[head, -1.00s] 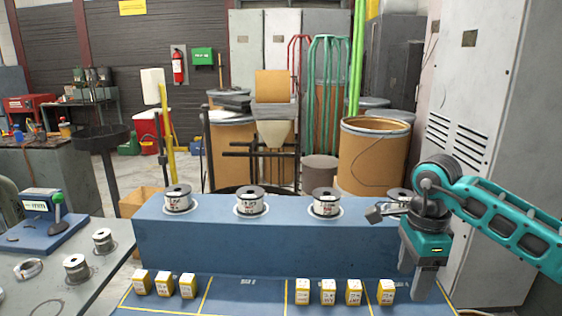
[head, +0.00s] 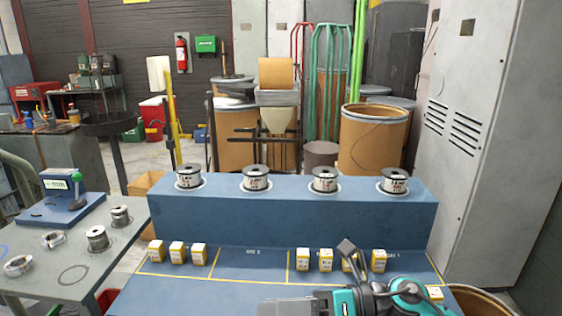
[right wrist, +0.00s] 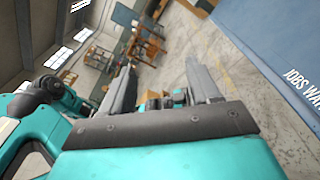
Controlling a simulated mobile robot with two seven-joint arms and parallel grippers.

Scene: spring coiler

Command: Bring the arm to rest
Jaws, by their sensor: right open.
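My right arm (head: 400,298) comes in at the bottom right of the head view, low in front of the blue bench. My right gripper (head: 285,306) lies near the bottom edge there, pointing left, partly cut off by the frame. In the right wrist view its two grey fingers (right wrist: 160,66) are spread apart with nothing between them. Past them is the concrete floor. My left gripper is not in view.
The blue bench (head: 290,225) bears several wire spools (head: 325,180) along its top. Several yellow-white boxes (head: 303,260) stand on its lower front part, some partly hidden behind my right arm. A grey table (head: 80,262) with coils and spools is on the left.

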